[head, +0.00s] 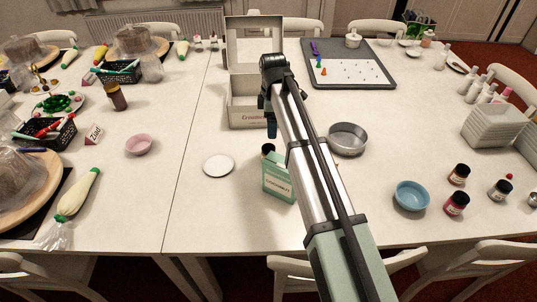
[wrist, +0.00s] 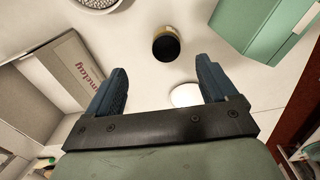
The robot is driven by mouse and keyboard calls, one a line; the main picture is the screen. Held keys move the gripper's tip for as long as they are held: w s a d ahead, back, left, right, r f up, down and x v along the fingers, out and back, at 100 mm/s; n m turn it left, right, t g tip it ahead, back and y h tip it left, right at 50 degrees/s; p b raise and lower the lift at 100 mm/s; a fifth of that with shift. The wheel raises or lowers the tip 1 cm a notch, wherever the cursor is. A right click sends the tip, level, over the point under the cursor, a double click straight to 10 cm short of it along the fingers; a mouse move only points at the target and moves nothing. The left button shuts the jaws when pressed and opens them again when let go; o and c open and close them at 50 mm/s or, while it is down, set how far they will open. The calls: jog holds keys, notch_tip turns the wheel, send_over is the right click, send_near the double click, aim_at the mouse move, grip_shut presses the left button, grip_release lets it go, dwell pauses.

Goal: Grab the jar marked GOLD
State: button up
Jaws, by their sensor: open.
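A small jar (wrist: 166,45) with a dark lid and a gold-coloured band shows in the wrist view, beyond my fingertips and about midway between them. Its label cannot be read. In the head view a dark lid (head: 267,149) shows just behind the green carton, and the rest of that jar is hidden. My gripper (wrist: 161,66) is open and empty, its two blue fingers apart with the jar ahead of them. In the head view my gripper (head: 269,124) hangs pointing down in front of the open cardboard box, above and behind the dark lid.
The green carton (head: 278,182) stands close beside the jar; it also shows in the wrist view (wrist: 262,30). The open box (head: 242,112), a white disc (head: 219,166) and a round pan (head: 347,139) are nearby. Several dark-lidded jars (head: 456,204) stand at right by a blue bowl (head: 411,195).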

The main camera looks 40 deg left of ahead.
aim_at(269, 147)
jog(key=f, duration=0.5)
jog(key=s+f, duration=0.1)
jog(key=f, duration=0.2)
jog(key=shift+a+f, duration=0.25)
jog(key=shift+s+f, duration=0.15)
jog(key=shift+f, duration=1.2)
jog(key=shift+s+f, duration=0.1)
jog(key=shift+f, duration=1.25)
jog(key=c, duration=1.2)
jog(key=shift+o, duration=0.2)
jog(key=shift+r, duration=0.15)
